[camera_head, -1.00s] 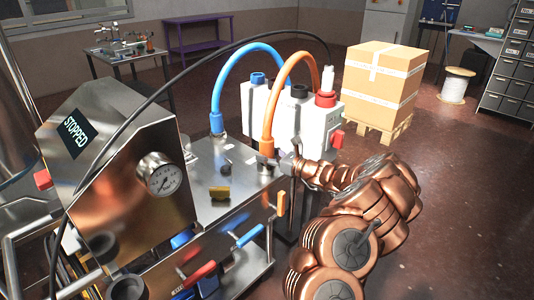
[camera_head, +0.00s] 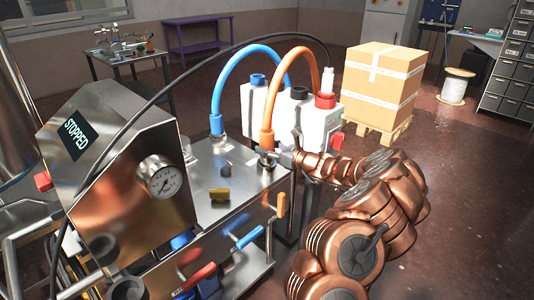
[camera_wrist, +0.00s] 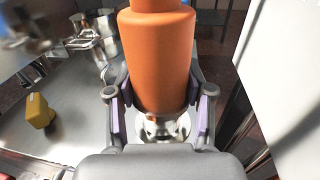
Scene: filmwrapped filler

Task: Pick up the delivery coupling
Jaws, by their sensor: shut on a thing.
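The delivery coupling (camera_head: 266,140) appears to be the thick orange end of the orange hose, above the steel top of the machine. In the wrist view the orange coupling (camera_wrist: 160,60) stands upright between my fingers. My gripper (camera_head: 279,156) reaches in from the right and is shut on it; the purple-lined fingers also show in the wrist view (camera_wrist: 160,108). A shiny metal fitting (camera_wrist: 163,128) shows just below the orange end. I cannot tell whether the two are apart.
A blue hose end (camera_head: 216,124) stands to the left on the same steel top (camera_head: 205,203). A yellow knob (camera_head: 219,195) sits in front. White canisters (camera_head: 318,125) stand close behind. The gauge housing (camera_head: 115,165) is at left. Open floor lies to the right.

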